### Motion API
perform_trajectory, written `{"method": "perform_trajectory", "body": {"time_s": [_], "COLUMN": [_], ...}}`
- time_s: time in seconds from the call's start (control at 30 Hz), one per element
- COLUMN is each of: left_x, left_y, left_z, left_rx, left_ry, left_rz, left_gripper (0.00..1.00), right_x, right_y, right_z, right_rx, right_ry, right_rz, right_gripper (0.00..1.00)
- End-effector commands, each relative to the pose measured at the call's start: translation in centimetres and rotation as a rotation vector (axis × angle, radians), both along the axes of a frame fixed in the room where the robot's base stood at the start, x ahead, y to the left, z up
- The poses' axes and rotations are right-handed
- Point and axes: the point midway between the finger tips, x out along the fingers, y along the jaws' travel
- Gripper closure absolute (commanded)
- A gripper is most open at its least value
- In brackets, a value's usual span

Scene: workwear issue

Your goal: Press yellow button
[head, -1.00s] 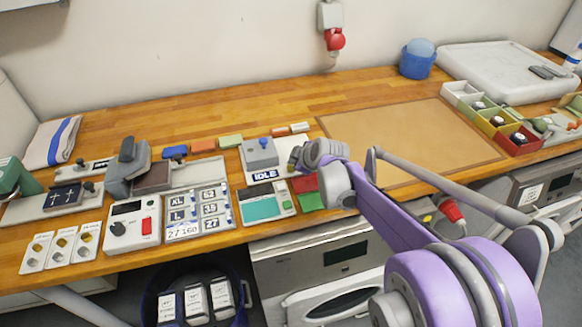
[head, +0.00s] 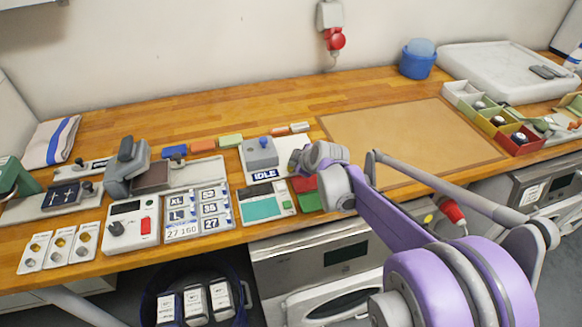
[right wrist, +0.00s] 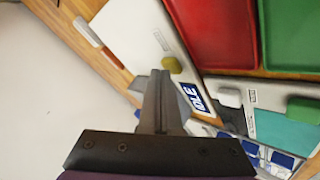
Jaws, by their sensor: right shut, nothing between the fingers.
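My right gripper (right wrist: 158,74) is shut and empty. Its fingertips overlap the edge of the button in that view; I cannot tell whether they touch it. In the head view my right gripper (head: 298,160) is over the panel's right end and hides the button. My left gripper is not in view.
A grey box with a blue knob (head: 262,142) stands on the panel, left of my right gripper. A teal-screen device (head: 262,208), a red tray (right wrist: 210,30) and a green tray (right wrist: 290,35) lie close by. The brown mat (head: 410,135) to the right is clear.

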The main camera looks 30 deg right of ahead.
Motion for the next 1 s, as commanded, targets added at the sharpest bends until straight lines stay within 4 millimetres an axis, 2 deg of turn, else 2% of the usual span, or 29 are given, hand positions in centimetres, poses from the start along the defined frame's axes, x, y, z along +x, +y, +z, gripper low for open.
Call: {"method": "perform_trajectory", "body": {"time_s": [0.67, 1.0], "left_x": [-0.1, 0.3], "left_y": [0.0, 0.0], "left_z": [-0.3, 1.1], "left_rx": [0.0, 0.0], "left_ry": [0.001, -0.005], "left_rz": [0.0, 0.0], "left_gripper": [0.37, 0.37], "right_x": [0.0, 0.1], "right_y": [0.0, 0.0], "right_z": [-0.5, 1.1], "right_rx": [0.0, 0.0], "right_ry": [0.0, -0.001], "right_rz": [0.0, 0.0], "right_gripper": [1.0, 1.0]}}
